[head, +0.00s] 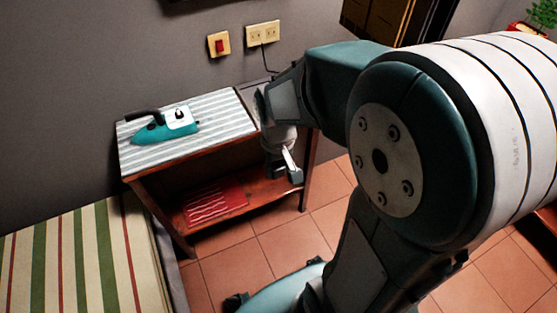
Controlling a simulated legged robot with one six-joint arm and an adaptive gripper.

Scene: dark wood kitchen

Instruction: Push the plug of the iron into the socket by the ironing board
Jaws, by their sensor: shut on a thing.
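The teal and white iron (168,124) rests on the striped ironing board (218,117) at the left. The double wall socket (262,34) is cream, above and behind the board's right end. A thin dark cord (264,60) runs down from it and goes out of sight behind my arm. My gripper (286,168) points down in front of the board's right end, below the socket. It is shut on a small white thing (288,157) that looks like the plug, though it is too small to be sure. The iron's own cord cannot be traced.
A cream switch plate with a red button (218,44) is left of the socket. A red striped cloth (215,199) lies on the wooden shelf under the board. A striped bed (85,255) fills the lower left. Tiled floor (300,240) is open in front.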

